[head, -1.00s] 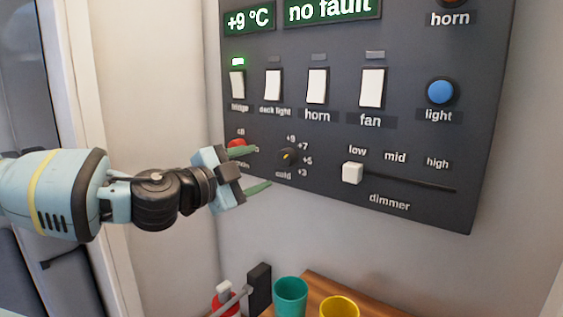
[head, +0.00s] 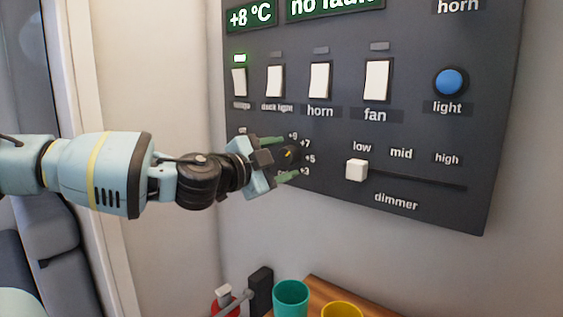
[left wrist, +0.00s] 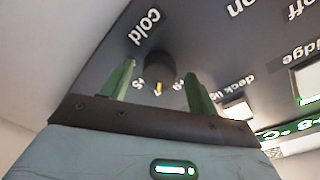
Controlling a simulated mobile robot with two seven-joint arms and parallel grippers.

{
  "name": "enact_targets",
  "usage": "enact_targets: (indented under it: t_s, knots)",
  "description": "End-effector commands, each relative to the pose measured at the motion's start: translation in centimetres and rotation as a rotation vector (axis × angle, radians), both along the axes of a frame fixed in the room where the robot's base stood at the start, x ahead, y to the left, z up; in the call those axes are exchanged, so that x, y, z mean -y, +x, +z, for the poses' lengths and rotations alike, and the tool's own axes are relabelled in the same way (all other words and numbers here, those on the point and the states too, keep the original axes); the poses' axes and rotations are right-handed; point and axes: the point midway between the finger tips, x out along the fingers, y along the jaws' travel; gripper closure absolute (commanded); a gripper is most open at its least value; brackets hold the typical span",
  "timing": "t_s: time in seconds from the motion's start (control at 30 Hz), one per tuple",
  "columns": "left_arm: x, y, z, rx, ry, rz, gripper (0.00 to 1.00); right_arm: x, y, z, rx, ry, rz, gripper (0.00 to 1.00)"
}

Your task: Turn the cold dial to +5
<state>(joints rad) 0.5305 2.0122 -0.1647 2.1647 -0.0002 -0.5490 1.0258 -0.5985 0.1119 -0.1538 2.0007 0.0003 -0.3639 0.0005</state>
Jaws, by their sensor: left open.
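The cold dial (head: 290,154) is a small black knob with a yellow pointer mark, low on the dark panel, with +9, +7, +5 and +3 printed to its right. Its mark seems to face the numbers' side, but I cannot tell exactly which number. My left gripper (head: 289,158) is open, with one green finger above the dial and one below it. In the left wrist view the dial (left wrist: 160,65) stands between the two fingertips (left wrist: 161,72), with gaps visible on both sides. The temperature display (head: 250,18) reads +8 °C. My right gripper is not in view.
The dimmer slider (head: 357,169) is right of the dial, at low. A row of white switches (head: 319,80) is above, and a blue light button (head: 450,82) at right. A teal cup (head: 291,298) and a yellow cup (head: 342,309) stand below the panel.

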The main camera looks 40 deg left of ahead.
Motion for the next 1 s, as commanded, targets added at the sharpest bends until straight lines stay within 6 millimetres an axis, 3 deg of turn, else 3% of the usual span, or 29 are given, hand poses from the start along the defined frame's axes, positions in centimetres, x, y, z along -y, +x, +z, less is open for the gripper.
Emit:
enact_targets:
  t_s: [0.27,0.63,1.0]
  knots:
    - [0.01,0.08,0.07,0.001,0.0,0.0,0.4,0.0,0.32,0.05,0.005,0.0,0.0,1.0]
    - [0.0,0.07,0.06,0.001,-0.001,0.001,0.84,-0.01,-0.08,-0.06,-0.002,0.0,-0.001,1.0]
    - [0.0,0.06,0.14,-0.007,0.07,0.0,0.84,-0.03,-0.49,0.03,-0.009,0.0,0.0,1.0]
